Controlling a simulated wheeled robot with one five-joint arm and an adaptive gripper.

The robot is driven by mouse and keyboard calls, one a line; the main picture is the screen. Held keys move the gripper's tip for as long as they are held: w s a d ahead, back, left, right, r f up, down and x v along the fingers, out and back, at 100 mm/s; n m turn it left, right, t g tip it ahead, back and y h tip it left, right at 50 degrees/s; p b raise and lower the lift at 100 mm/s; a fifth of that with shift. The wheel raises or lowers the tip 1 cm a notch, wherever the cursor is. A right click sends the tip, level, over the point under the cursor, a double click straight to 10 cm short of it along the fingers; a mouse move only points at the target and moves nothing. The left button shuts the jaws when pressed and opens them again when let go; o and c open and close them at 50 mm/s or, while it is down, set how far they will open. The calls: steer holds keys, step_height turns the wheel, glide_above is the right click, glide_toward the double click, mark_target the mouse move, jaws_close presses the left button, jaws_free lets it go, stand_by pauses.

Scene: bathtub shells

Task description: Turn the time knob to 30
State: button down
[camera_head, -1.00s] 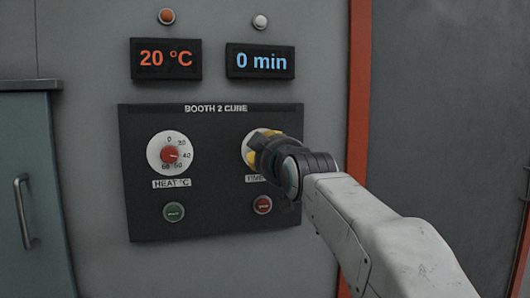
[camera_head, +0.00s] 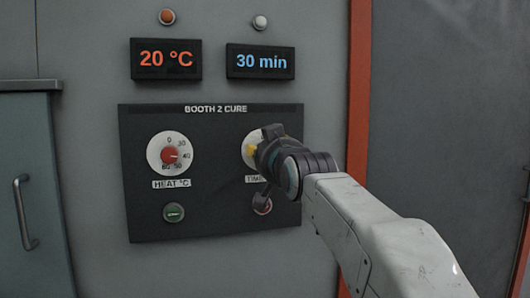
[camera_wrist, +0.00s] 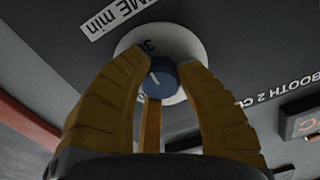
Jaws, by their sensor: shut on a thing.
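The time knob (camera_wrist: 160,78) is blue with a white pointer line, on a white round dial (camera_wrist: 185,45) in the wrist view. My gripper (camera_wrist: 160,85) has its yellow-brown fingers closed around the knob. In the head view my gripper (camera_head: 258,150) covers the knob and most of the time dial (camera_head: 246,142). The time display (camera_head: 261,62) reads 30 min in blue.
The heat knob (camera_head: 169,155) is red, left on the same dark panel (camera_head: 215,210). The heat display (camera_head: 166,59) reads 20 °C. A grey cabinet (camera_head: 30,150) stands left.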

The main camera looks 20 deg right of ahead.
steer(key=shift+r, duration=0.1)
stand_by(0.3)
steer(key=c, duration=0.8)
jaws_free()
steer(key=shift+s, duration=0.1)
steer(key=s, duration=1.1)
steer(key=shift+s, duration=0.4)
steer(key=s+f+n+g+p, duration=0.1)
steer(key=s+f+g+p, duration=0.4)
steer(key=s+f+p, duration=0.1)
steer(key=s+f+g+p, duration=0.4)
steer(key=s+f+p, duration=0.1)
steer(key=s+p, duration=0.4)
steer(key=s+f+n+g+p, duration=0.1)
steer(key=s+f+g+p, duration=0.4)
steer(key=s+p, duration=0.3)
steer(key=shift+s+f+n+g, duration=0.3)
steer(key=shift+s+f, duration=0.15)
steer(key=shift+f, duration=0.35)
